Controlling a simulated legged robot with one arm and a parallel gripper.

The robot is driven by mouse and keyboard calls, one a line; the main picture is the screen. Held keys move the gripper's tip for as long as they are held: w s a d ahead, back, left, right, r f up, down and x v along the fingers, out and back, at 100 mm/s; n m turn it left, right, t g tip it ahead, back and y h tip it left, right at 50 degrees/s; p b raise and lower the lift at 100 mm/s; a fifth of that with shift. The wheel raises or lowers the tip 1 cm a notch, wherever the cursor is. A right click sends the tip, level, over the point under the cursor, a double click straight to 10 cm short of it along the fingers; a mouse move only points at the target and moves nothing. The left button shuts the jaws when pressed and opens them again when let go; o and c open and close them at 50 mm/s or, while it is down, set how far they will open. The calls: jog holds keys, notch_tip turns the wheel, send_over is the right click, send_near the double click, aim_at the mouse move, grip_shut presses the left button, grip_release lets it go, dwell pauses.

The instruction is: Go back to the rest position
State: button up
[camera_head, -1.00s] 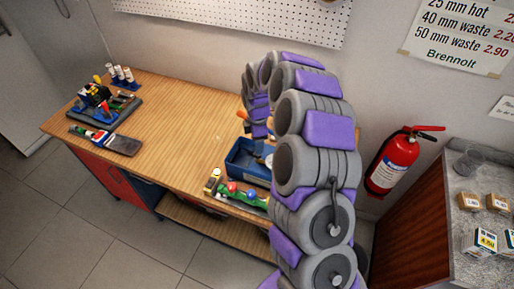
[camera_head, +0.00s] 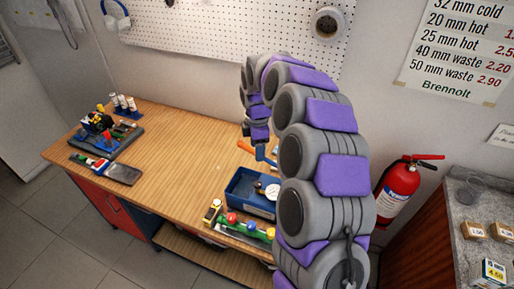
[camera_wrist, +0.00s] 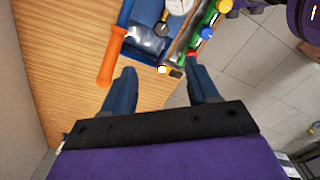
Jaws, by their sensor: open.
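My arm arches over the right part of the wooden workbench (camera_head: 170,140). My gripper (camera_wrist: 162,84) hangs from it, its two blue fingers spread apart with nothing between them in the wrist view. The fingertips are near the blue tray (camera_head: 238,186) and an orange-handled tool (camera_wrist: 112,55), which leans at the tray's edge. In the head view the gripper is partly hidden by my arm, with a bluish finger visible near the orange handle (camera_head: 246,146).
The tray holds a round gauge (camera_head: 272,191). A green holder with coloured caps (camera_head: 245,228) lies at the bench's front edge. A red extinguisher (camera_head: 398,190) and a counter (camera_head: 480,225) are at right.

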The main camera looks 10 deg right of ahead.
jog(key=s+a+r+m+b, duration=0.1)
jog(key=s+a+m+b, duration=0.15)
jog(key=s, duration=0.65)
jog(key=s+a+r+m+b, duration=0.15)
jog(key=s+m, duration=0.25)
jog(key=s, duration=0.5)
jog(key=s+d+f+m+b, duration=0.1)
jog(key=s+f+m+b, duration=0.1)
jog(key=s, duration=0.6)
jog(key=s+d+f+m+g+b, duration=0.1)
jog(key=s+f+m, duration=0.1)
jog(key=s+m, duration=0.3)
jog(key=s+d+f+m+b, duration=0.1)
jog(key=s+f+m+b, duration=0.1)
jog(key=s, duration=0.9)
jog(key=shift+f+m+g+b, duration=0.35)
jog(key=shift+f+m+g, duration=0.1)
jog(key=shift+m, duration=0.7)
jog(key=shift+o, duration=0.2)
